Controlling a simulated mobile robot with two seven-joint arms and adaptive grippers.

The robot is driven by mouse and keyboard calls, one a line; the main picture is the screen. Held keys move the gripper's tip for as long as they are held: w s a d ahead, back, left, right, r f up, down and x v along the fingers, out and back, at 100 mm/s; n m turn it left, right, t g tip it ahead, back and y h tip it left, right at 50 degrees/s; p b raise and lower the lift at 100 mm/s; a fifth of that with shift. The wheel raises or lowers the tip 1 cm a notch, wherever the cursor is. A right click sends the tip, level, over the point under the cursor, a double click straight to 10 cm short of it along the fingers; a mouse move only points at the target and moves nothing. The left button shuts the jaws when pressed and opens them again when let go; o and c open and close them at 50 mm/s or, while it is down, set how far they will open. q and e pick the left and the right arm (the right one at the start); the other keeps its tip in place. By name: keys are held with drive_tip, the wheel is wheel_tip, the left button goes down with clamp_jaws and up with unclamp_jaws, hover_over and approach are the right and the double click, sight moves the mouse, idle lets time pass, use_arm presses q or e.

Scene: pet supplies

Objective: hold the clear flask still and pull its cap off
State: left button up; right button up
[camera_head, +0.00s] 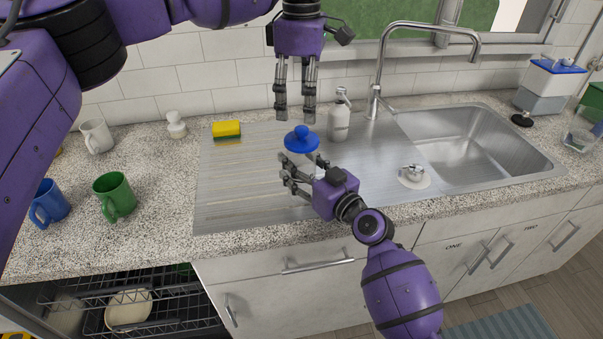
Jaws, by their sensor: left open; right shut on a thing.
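The clear flask (295,161) stands on the metal drainboard, partly hidden by my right gripper. Its blue cap (302,140) with a round knob sits on top. My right gripper (288,174) comes from the lower right and is shut on the flask's body below the cap. My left gripper (295,118) points down from above, open, with its fingertips just above the cap's knob. No contact between the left fingers and the cap can be made out.
A white soap dispenser (339,120) stands close right of the flask, near the faucet (376,100). A yellow sponge (226,130) lies to the left. Blue (50,203) and green (115,196) mugs stand on the left counter. The drainboard (235,185) left of the flask is clear.

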sight(301, 129)
drive_tip(key=c, duration=0.6)
use_arm(q)
drive_tip(key=shift+a+f, duration=0.15)
drive_tip(key=shift+a, duration=0.15)
drive_tip(key=shift+s+a+r+m, duration=0.1)
drive_tip(key=shift+s+r+m, duration=0.15)
drive_tip(key=shift+m, duration=0.15)
use_arm(e)
drive_tip(key=shift+d, duration=0.1)
use_arm(q)
wheel_tip(301, 129, up, 4)
drive_tip(key=s+m+t+h, duration=0.1)
drive_tip(key=s+m+t, duration=0.1)
drive_tip(key=m, duration=0.6)
drive_tip(key=shift+m, duration=0.5)
drive_tip(key=f, duration=0.4)
drive_tip(key=w+f, duration=0.1)
drive_tip(key=f, duration=0.3)
drive_tip(key=w+f, duration=0.1)
drive_tip(key=f, duration=0.3)
drive_tip(key=shift+w+d, duration=0.25)
drive_tip(key=shift+d, duration=0.1)
